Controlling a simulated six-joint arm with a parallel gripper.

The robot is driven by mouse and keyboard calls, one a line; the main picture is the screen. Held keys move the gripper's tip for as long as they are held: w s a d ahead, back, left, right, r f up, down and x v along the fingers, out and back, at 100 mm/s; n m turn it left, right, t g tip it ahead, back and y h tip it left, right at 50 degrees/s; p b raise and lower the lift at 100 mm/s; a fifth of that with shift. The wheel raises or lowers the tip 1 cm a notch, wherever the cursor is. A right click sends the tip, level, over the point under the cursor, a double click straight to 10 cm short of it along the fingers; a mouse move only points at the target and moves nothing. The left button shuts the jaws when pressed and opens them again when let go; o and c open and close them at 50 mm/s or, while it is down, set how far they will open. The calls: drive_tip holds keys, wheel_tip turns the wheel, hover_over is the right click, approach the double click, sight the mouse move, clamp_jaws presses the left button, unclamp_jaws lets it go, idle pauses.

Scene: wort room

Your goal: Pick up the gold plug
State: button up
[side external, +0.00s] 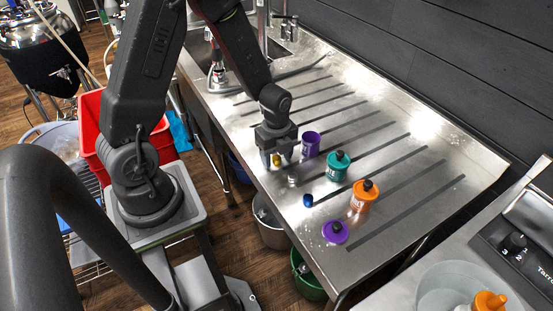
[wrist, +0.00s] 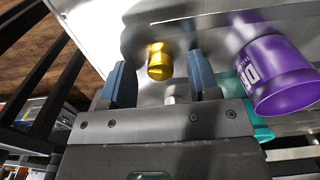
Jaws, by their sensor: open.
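The gold plug (wrist: 159,62) is a small shiny cylinder on the steel counter. In the wrist view it shows between and a little beyond the fingertips of my gripper (wrist: 158,80), nearer the left finger. The jaws are open and empty, with blue-grey pads. In the side view my gripper (side external: 277,155) is low over the counter's near edge, and the gold plug (side external: 276,160) shows just at its fingers. I cannot tell whether a finger touches it.
A purple cup (wrist: 280,75) stands close right of my gripper. The counter's far right is clear.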

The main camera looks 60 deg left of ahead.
sight(274, 156)
drive_tip(key=c, duration=1)
drive_tip(key=shift+r, duration=0.1)
drive_tip(key=shift+r, duration=0.45)
drive_tip(key=r, duration=0.3)
drive_tip(key=shift+s+a+r, duration=0.2)
drive_tip(key=shift+a+r, duration=0.2)
drive_tip(key=s+a+r, duration=0.6)
drive_tip(key=a, duration=0.2)
drive_tip(key=shift+s+a, duration=0.3)
drive_tip(key=shift+r, duration=0.1)
